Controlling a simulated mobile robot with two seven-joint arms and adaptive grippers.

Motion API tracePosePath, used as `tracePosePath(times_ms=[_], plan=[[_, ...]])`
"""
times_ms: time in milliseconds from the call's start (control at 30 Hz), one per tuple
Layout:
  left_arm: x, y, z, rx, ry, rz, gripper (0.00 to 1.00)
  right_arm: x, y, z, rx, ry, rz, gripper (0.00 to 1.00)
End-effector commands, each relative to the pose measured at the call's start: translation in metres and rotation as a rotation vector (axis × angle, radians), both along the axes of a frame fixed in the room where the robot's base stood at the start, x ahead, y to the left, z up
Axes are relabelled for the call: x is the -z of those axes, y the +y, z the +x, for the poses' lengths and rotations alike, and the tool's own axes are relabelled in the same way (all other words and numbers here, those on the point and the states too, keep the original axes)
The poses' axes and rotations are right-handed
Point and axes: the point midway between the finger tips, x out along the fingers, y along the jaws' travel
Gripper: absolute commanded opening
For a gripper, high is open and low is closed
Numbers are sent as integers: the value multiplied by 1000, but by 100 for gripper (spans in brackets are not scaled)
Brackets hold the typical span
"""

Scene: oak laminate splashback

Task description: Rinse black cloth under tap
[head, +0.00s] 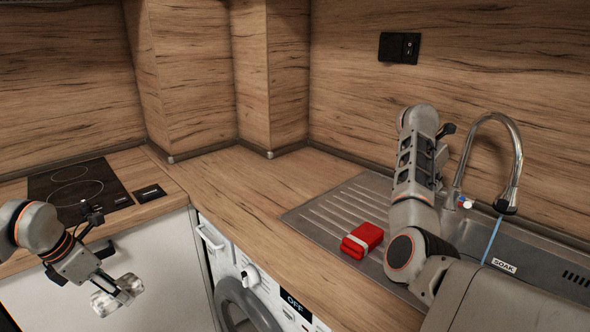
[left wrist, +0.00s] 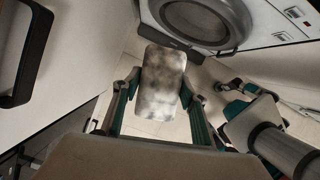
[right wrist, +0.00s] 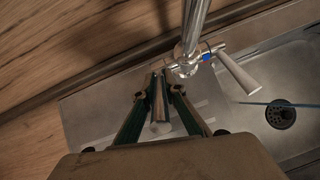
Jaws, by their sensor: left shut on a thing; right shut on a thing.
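My left gripper (head: 112,284) is shut on a mottled grey-white block (head: 120,296), held in front of the white cabinet at the lower left. In the left wrist view the block (left wrist: 163,82) has rounded corners and sits between the fingers. No black cloth shows. The chrome tap (head: 513,150) arches over the sink. A thin blue line (head: 492,241), like a water stream, drops from its spout. My right gripper (right wrist: 158,92) is shut on a short metal rod (right wrist: 159,103) beside the tap's base, apparently a tap handle. Its fingers are hidden in the head view.
A red folded packet with a pale band (head: 362,240) lies on the ribbed drainboard (head: 318,226). The sink (head: 540,262) bears a SOAK label. A washing machine (head: 245,285) stands under the counter, a hob (head: 75,188) at left. The middle counter (head: 240,185) is clear.

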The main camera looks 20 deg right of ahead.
Motion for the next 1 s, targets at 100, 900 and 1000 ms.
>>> tracePosePath(times_ms=[100, 900, 1000], plan=[[6, 0, 0, 0, 4, 0, 25, 2, 2, -1, -1, -15, -24, 0], [6, 0, 0, 0, 4, -1, 25, -4, 5, -2, -1, -19, -30, 18], [6, 0, 0, 0, 4, -1, 25, -14, 12, -4, -1, -20, -31, 18]])
